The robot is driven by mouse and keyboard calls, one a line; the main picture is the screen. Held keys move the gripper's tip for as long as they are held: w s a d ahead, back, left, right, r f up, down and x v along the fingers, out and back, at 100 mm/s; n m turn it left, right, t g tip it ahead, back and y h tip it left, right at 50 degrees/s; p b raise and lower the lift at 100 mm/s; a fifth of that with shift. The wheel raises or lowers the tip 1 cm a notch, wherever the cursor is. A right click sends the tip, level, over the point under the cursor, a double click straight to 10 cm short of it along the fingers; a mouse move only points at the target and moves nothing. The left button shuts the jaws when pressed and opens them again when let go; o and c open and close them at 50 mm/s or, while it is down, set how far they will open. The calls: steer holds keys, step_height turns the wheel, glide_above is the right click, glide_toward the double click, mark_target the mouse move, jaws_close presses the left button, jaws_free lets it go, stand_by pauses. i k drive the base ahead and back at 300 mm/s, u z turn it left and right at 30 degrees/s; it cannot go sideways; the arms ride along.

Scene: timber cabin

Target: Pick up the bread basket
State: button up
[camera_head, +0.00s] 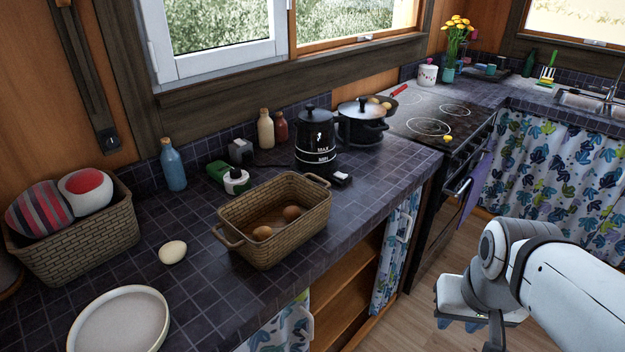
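A brown woven basket (262,243) with a loop handle at each end stands on the tiled counter near its front edge. Two brown eggs (277,223) lie inside it. A second, handleless-looking woven basket (85,242) stands at the far left, holding a striped round item and a white one with a red spot. I cannot tell by name which is the bread basket. My gripper (470,322) is at the lower right, over the floor, well apart from both baskets. Its fingers are partly hidden, so its opening is unclear.
A white egg (173,252) and a round white dish (120,322) lie left of the middle basket. A blue bottle (173,165), a green-and-white object (234,180) and a black kettle (316,145) stand behind it. A pot (360,125) is near the stove (430,117).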

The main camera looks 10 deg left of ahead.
mark_target(264, 204)
steer(key=u, duration=2.65)
steer(key=i, duration=0.45)
steer(key=z, duration=0.45)
